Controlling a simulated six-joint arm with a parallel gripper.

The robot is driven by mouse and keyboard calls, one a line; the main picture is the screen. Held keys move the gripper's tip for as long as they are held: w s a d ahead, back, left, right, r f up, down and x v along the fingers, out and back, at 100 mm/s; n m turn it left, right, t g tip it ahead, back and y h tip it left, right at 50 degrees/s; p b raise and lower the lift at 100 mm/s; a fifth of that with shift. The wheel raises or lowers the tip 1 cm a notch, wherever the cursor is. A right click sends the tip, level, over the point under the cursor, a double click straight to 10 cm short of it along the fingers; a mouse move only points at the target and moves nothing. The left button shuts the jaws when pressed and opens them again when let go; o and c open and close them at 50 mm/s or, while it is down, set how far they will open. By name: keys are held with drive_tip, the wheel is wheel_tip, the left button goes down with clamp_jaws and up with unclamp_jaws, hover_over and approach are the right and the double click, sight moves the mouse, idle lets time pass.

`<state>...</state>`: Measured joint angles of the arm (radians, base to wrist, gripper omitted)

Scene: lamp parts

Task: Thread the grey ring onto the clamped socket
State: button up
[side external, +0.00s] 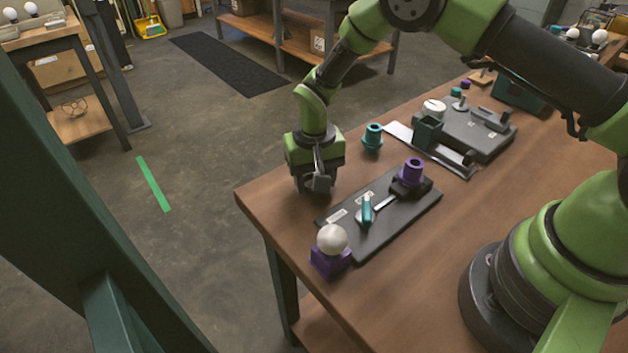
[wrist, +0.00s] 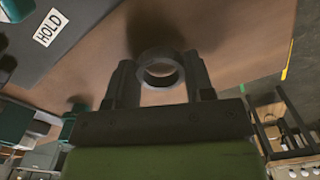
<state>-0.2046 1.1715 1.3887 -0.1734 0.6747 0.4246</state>
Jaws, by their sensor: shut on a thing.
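The grey ring (wrist: 160,68) is between the two fingers of my gripper (wrist: 161,82) in the wrist view, and I can see through its hole. In the side view my gripper (side external: 318,183) hangs low at the table's far left corner; the ring is hard to tell from the fingers there. The purple socket (side external: 413,168) stands upright in the clamp at the right end of the dark fixture plate (side external: 400,213). My gripper is to the left of the socket and apart from it. A teal lever (side external: 367,210) stands on the plate.
A white bulb (side external: 332,238) sits on a purple block at the plate's near end. A teal part (side external: 373,136) stands behind the plate. The wooden table (side external: 265,194) ends just left of my gripper.

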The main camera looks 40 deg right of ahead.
wheel_tip(320, 180, up, 9)
wheel_tip(320, 180, up, 3)
drive_tip(key=m, duration=0.1)
hover_over(413, 178)
drive_tip(key=d, duration=0.1)
drive_tip(key=shift+w+f, duration=0.15)
drive_tip(key=shift+f, duration=0.9)
drive_tip(key=shift+w+f, duration=0.1)
drive_tip(key=shift+f, duration=0.9)
drive_tip(key=shift+f, duration=1.3)
drive_tip(key=shift+f, duration=0.65)
